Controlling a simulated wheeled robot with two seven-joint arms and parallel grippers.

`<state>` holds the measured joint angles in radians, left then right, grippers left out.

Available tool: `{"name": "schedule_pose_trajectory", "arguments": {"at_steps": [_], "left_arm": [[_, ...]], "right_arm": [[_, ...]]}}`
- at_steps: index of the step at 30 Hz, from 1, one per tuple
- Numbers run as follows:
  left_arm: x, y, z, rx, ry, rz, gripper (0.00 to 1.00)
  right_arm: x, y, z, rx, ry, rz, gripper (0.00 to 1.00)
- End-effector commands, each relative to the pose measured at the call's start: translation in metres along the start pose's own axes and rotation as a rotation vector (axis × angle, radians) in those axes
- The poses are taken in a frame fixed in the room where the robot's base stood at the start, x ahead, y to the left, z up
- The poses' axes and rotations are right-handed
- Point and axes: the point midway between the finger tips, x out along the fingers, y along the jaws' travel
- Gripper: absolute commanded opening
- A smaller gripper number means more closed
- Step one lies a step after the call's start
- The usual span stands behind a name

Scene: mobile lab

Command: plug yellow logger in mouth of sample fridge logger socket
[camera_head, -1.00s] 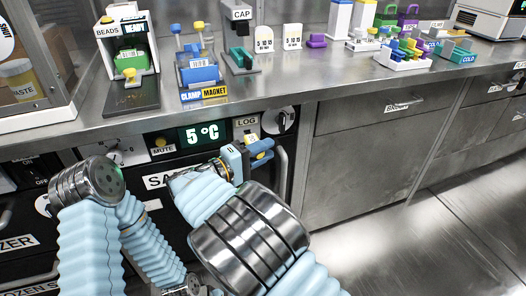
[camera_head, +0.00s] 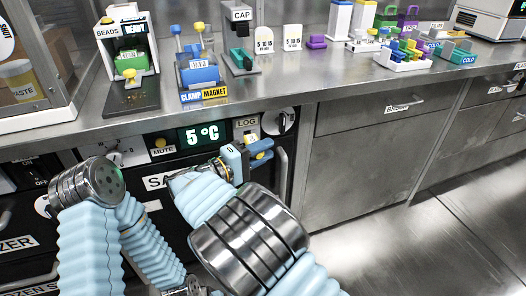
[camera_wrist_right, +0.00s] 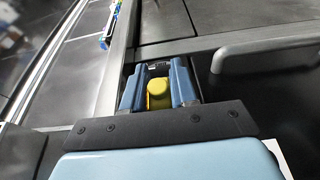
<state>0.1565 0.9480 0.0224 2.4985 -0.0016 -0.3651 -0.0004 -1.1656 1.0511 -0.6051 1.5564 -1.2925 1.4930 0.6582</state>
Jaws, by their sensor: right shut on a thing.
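The yellow logger (camera_wrist_right: 158,93) is between the blue fingers of my right gripper (camera_wrist_right: 158,86), which is shut on it. In the head view my right gripper (camera_head: 259,150) is at the front of the sample fridge (camera_head: 212,156), just below the LOG label (camera_head: 246,122); a bit of the yellow logger (camera_head: 251,138) shows there. The logger socket is hidden behind the gripper, so I cannot tell whether the logger touches it. My left arm is folded at the lower left; its gripper is not in view.
A fridge door handle (camera_head: 281,175) stands close right of the gripper. A round knob (camera_head: 279,121) and the 5 °C display (camera_head: 204,134) are near it. The steel counter (camera_head: 300,82) above carries several racks and devices. The floor at the right is clear.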

Motion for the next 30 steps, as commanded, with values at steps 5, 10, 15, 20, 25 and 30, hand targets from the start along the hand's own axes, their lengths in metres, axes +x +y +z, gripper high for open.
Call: {"name": "schedule_pose_trajectory", "arguments": {"at_steps": [5,10,15,20,25,30], "left_arm": [[-0.001,0.0,0.0,0.0,0.0,0.0,0.0],[-0.001,0.001,0.0,0.0,0.0,0.0,0.0],[-0.002,0.001,0.0,0.0,0.0,0.0,0.0],[-0.002,0.001,0.0,0.0,0.0,0.0,0.0],[-0.002,0.001,0.0,0.0,0.0,0.0,0.0],[-0.002,0.001,0.0,0.0,0.0,0.0,0.0]], "right_arm": [[0.002,0.0,-0.004,0.0,0.0,0.0,0.0],[0.003,0.0,-0.009,0.0,0.0,0.0,0.0],[0.004,0.0,-0.013,0.001,0.0,0.0,0.0],[0.004,0.0,-0.013,0.001,0.0,0.0,0.44],[0.004,0.0,-0.013,0.0,0.0,0.0,0.57],[0.004,0.0,-0.013,0.0,0.0,0.0,0.57]]}}
